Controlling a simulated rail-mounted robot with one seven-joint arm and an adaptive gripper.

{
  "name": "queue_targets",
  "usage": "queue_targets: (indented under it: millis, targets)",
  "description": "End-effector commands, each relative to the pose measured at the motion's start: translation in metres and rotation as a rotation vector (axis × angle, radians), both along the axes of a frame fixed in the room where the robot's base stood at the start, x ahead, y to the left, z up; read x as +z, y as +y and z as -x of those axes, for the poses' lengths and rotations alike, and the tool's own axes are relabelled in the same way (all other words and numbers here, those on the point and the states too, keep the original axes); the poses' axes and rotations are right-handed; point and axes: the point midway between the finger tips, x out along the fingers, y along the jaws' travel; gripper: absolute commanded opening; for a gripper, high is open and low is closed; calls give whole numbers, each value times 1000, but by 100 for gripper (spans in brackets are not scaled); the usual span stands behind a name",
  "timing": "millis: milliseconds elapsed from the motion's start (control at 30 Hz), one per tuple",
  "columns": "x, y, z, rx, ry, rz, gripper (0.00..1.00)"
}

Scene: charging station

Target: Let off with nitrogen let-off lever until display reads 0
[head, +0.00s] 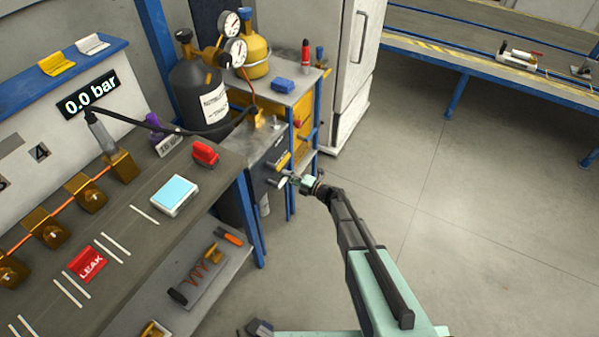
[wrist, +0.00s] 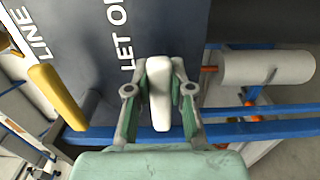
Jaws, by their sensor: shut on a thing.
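The display (head: 90,95) on the left wall reads 0.0 bar. The let-off lever (wrist: 160,92) is a white handle on the dark panel (wrist: 170,35), beside the partly hidden lettering "LET O". My gripper (wrist: 159,80) is shut on this lever, one finger on each side of it. In the head view my gripper (head: 291,181) is at the front of the nitrogen cart, and the lever is small there. A yellow lever (wrist: 57,97) beside the lettering "LINE" is left of my gripper in the wrist view, apart from it.
A black cylinder (head: 199,93) with gauges (head: 235,52) stands behind the cart. A dark hose (head: 185,133) runs to the workbench fitting. The bench (head: 185,208) holds a red LEAK sign (head: 88,265) and a light-blue-topped box (head: 174,195). Open floor (head: 450,190) lies to the right.

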Motion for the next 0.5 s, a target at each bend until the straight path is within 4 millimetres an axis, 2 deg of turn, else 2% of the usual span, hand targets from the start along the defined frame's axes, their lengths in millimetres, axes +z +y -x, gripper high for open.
queue_targets:
  millis: [433, 467, 500]
  targets:
    - [-1, 5, 1, 4, 14, -9, 0]
    - [-1, 5, 1, 4, 14, -9, 28]
    - [-1, 5, 1, 4, 14, -9, 42]
